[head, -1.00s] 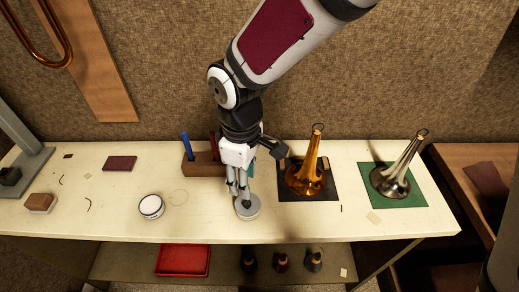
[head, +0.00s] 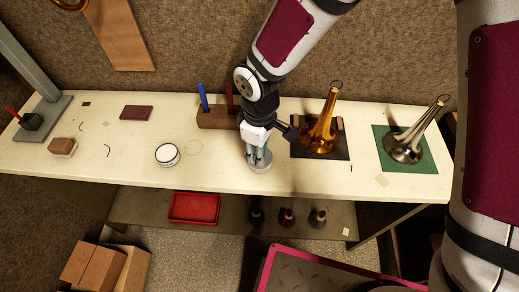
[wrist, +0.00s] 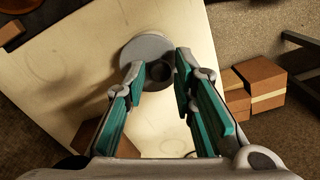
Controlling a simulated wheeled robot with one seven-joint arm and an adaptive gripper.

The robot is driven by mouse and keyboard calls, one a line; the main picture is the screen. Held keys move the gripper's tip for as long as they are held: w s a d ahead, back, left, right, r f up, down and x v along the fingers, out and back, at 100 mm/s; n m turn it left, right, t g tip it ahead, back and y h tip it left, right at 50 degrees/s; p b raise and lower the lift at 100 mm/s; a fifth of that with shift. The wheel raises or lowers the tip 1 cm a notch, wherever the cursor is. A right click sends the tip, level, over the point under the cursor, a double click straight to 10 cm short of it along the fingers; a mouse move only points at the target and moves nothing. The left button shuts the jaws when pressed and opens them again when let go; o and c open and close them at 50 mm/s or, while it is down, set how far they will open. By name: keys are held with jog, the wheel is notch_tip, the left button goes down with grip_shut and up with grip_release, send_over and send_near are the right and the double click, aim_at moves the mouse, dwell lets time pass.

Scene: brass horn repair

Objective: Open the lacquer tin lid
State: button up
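A grey round tin (head: 259,166) stands near the bench's front edge; I take it as the lacquer tin. In the wrist view its pale round top (wrist: 138,48) shows, with a dark round knob (wrist: 158,73) on it. My gripper (head: 258,152) points down over this tin. In the wrist view my gripper's teal-padded fingers (wrist: 161,68) stand on either side of the knob, spaced apart. Whether both pads press on the knob is not clear. The lid appears seated on the tin. My wrist and fingers hide part of the tin in the head view.
A white round container (head: 167,155) stands left of the tin. A wooden tool block (head: 215,118) is behind, close to my gripper. An amber horn bell (head: 320,135) and a silvery one (head: 405,145) stand to the right. A red tray (head: 194,208) sits on the lower shelf.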

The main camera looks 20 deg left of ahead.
grip_shut()
jog(key=shift+w, duration=0.1)
jog(key=g+b, duration=0.1)
jog(key=w+g+b, duration=0.1)
jog(key=w+r+g+b, duration=0.1)
jog(key=shift+a+g+h, duration=0.3)
jog(key=shift+h, duration=0.1)
jog(key=w+g+b, duration=0.1)
jog(key=b, duration=0.1)
jog(key=g+b, duration=0.2)
jog(key=w+r+g+h+b, duration=0.1)
jog(key=g+b, duration=0.1)
jog(key=shift+w+a+b, duration=0.3)
jog(key=shift+w+a, duration=0.05)
jog(key=shift+g, duration=0.3)
